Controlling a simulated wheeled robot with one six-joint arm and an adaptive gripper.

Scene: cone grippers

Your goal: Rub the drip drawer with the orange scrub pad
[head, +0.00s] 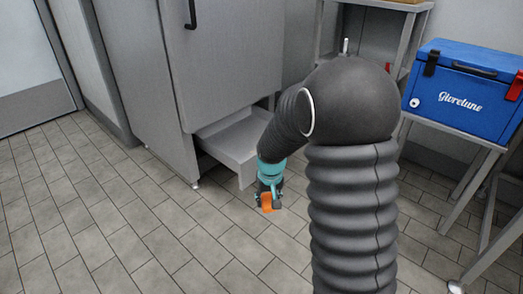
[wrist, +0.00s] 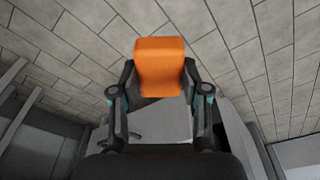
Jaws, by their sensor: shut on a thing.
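The orange scrub pad (head: 267,203) is held between the fingers of my gripper (head: 270,196), just above the tiled floor in the head view. In the wrist view the pad (wrist: 160,66) fills the space between the two fingertips of my gripper (wrist: 160,72). The drip drawer (head: 226,154) is a pale grey tray pulled out low from the tall grey cabinet. My gripper is in front of and below the drawer's right front corner, with the pad apart from it. My arm hides the drawer's right part. A grey surface behind the fingers in the wrist view is partly hidden.
The tall grey cabinet (head: 215,65) stands behind the drawer. A blue cooler (head: 462,90) sits on a metal stand at the right, and a shelf rack (head: 405,40) stands behind my arm. The tiled floor (head: 130,215) at the left and front is clear.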

